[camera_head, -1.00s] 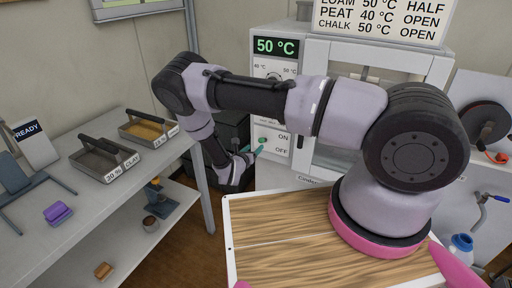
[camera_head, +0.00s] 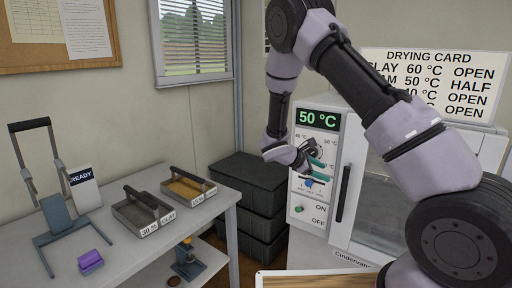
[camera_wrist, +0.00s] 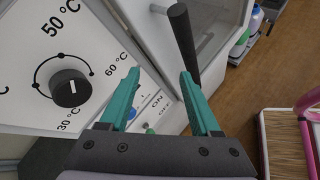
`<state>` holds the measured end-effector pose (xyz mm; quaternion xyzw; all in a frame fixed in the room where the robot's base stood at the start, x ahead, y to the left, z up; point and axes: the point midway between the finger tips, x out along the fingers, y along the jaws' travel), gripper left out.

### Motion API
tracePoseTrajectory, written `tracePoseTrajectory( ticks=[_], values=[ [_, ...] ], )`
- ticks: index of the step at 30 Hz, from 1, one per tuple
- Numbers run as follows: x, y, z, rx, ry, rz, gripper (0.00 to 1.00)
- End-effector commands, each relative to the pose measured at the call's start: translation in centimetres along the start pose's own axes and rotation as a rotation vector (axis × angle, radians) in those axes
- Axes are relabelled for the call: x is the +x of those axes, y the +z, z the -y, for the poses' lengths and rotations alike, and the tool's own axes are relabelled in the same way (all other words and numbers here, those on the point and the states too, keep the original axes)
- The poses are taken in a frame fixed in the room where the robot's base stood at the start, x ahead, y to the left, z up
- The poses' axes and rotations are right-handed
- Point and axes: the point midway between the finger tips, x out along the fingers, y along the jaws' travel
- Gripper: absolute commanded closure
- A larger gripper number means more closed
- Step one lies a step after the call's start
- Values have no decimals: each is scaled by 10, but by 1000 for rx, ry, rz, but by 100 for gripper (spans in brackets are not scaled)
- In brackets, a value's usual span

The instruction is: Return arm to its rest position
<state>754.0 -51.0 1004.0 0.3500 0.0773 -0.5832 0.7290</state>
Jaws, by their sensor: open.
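My gripper (camera_head: 316,172) has teal fingers and hangs in front of the oven's control panel in the head view. In the wrist view its two fingers (camera_wrist: 163,98) are spread apart with nothing held between them. My arm is bent, with its elbow high at the top of the head view. The drying oven (camera_head: 345,205) reads 50 °C on its display (camera_head: 319,118). The wrist view shows its black temperature knob (camera_wrist: 70,87) and a dark door handle (camera_wrist: 184,45) beyond the fingers. I cannot tell whether the fingers touch the panel.
A grey table (camera_head: 45,262) on the left holds two labelled soil trays, a READY display (camera_head: 84,190), a stand (camera_head: 56,215) and a purple block (camera_head: 90,262). Dark crates (camera_head: 248,205) are stacked between table and oven. A drying card (camera_head: 432,84) stands on the oven.

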Motion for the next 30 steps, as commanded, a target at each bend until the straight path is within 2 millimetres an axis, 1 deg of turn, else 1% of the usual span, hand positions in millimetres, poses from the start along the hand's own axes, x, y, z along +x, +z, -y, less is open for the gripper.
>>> tracePoseTrajectory(
  ticks=[1,3,5,6,8,12,17,21,27,30],
  values=[
    [-7,25,-2,93,-55,-28,36],
    [-16,52,1,213,-131,-62,36],
    [-25,74,5,314,-194,-93,36],
    [-32,89,8,379,-235,-114,36],
    [-42,110,12,479,-294,-147,36],
    [-67,155,25,709,-428,-226,36],
    [-100,202,42,963,-567,-326,36],
    [-130,237,58,1179,-676,-420,36],
    [-176,280,83,1470,-810,-571,36],
    [-199,298,95,1608,-870,-653,36]
  ],
)
